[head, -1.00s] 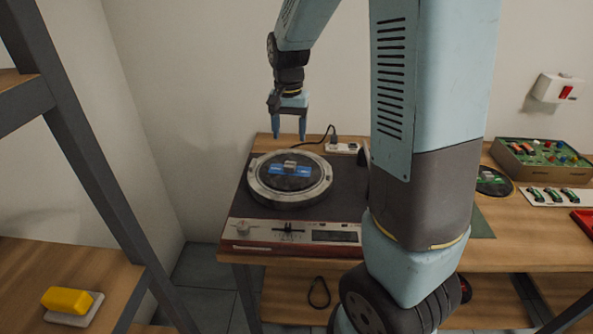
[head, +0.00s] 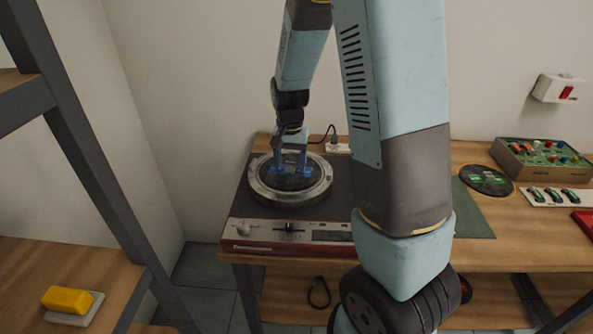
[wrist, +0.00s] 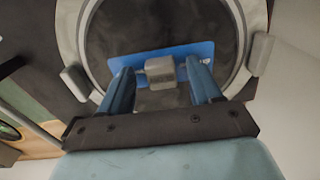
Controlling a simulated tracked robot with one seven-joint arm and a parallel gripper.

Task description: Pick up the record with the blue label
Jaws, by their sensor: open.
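The record with the blue label (head: 273,182) is a dark disc on the turntable platter, inside a silver ring. In the wrist view the blue label (wrist: 207,48) lies across the record's middle, with a grey block (wrist: 160,71) standing up at its centre. My gripper (head: 291,172) is open, pointing down over the label. In the wrist view its two blue fingers (wrist: 160,76) are on either side of the grey block, with gaps between. I cannot tell whether the fingertips touch the label.
The turntable (head: 235,215) stands at the left end of the wooden bench. A second dark disc with a green label (head: 487,180) lies on a green mat (head: 473,220). A box of electronics (head: 543,160) and a red tray (head: 583,222) are farther right. A shelf post (head: 95,190) stands at left.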

